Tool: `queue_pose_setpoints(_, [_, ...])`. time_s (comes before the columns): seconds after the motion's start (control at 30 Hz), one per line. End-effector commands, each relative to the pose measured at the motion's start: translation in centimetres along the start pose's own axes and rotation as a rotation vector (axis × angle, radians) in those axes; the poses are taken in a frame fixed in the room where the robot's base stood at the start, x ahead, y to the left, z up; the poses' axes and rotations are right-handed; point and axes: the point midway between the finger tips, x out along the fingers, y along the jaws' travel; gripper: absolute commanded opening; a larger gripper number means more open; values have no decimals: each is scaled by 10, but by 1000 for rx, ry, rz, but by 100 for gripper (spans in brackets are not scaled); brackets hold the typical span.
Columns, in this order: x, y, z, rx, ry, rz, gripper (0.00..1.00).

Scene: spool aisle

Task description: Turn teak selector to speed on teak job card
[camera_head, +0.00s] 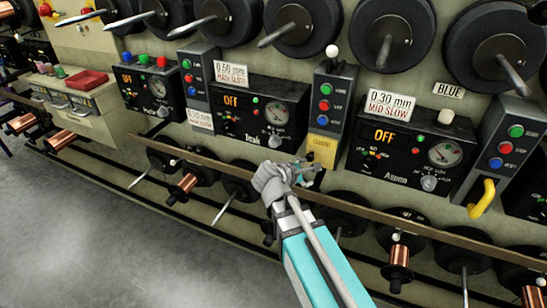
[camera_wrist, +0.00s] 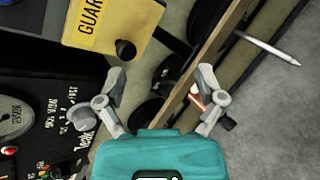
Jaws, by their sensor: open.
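The Teak panel (camera_head: 245,112) is a black box with a lit orange "OFF" display and a round gauge. Its small grey selector knob (camera_head: 274,141) is at the lower right; its pointer direction is too small to tell. A white card (camera_head: 231,74) above the panel reads "0.50 mm" with a red slow-speed line, possibly "MID SLOW". My gripper (camera_head: 306,168) is open and empty, below and right of the knob. In the wrist view my gripper (camera_wrist: 160,92) has spread fingers; the knob (camera_wrist: 80,117) is just beyond the left finger, not between them.
A yellow guard (camera_head: 322,147) hangs under the button column right of Teak, close to my gripper; it also shows in the wrist view (camera_wrist: 105,22). The Aspen panel (camera_head: 410,155) is further right. A long rail (camera_head: 400,216) and copper spools run below. Floor is clear at lower left.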

Motion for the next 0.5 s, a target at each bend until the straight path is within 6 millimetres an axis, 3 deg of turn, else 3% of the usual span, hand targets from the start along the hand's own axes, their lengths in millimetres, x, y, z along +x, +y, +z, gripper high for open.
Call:
queue_pose_setpoints(0.03, [-1, 1, -22, -84, -15, 61, 87])
queue_pose_setpoints(0.2, [-26, 22, -64, -377, -104, 265, 87])
queue_pose_setpoints(0.5, [-73, 46, -117, -732, -268, 503, 87])
